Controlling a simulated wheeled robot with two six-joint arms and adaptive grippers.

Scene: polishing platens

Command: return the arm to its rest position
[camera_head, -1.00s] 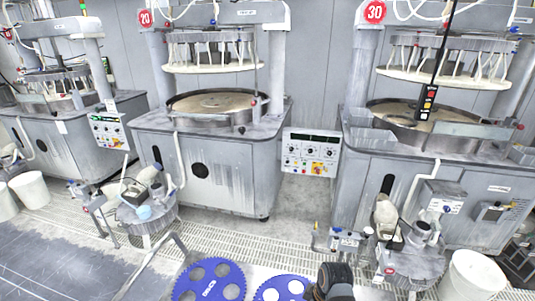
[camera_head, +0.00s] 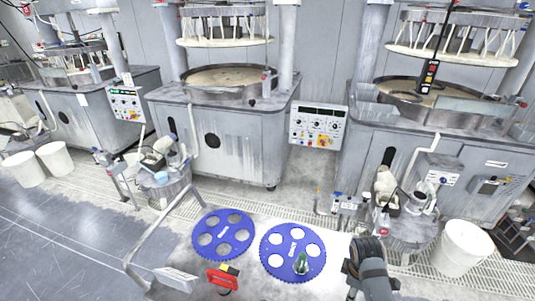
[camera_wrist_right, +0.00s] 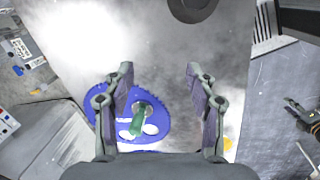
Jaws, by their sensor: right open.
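My right arm (camera_head: 371,268) enters from the bottom of the head view, right of the blue discs. In the right wrist view my right gripper (camera_wrist_right: 159,80) has its two fingers spread, with nothing between them. A blue disc with holes (camera_head: 277,246) lies on the pale table, and a small green object stands on it (camera_head: 301,263). The same disc (camera_wrist_right: 104,128) and green object (camera_wrist_right: 137,122) show below the gripper in the wrist view. A dark jaw-like shape (camera_wrist_right: 303,117) at the right edge there may be my left gripper; its opening is unclear.
A second blue disc (camera_head: 207,225) lies left of the first. A red object (camera_head: 223,281) is at the table front. A metal rail (camera_head: 163,236) runs on the left. Polishing machines (camera_head: 225,145) stand behind. A white bucket (camera_head: 463,246) is at the right.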

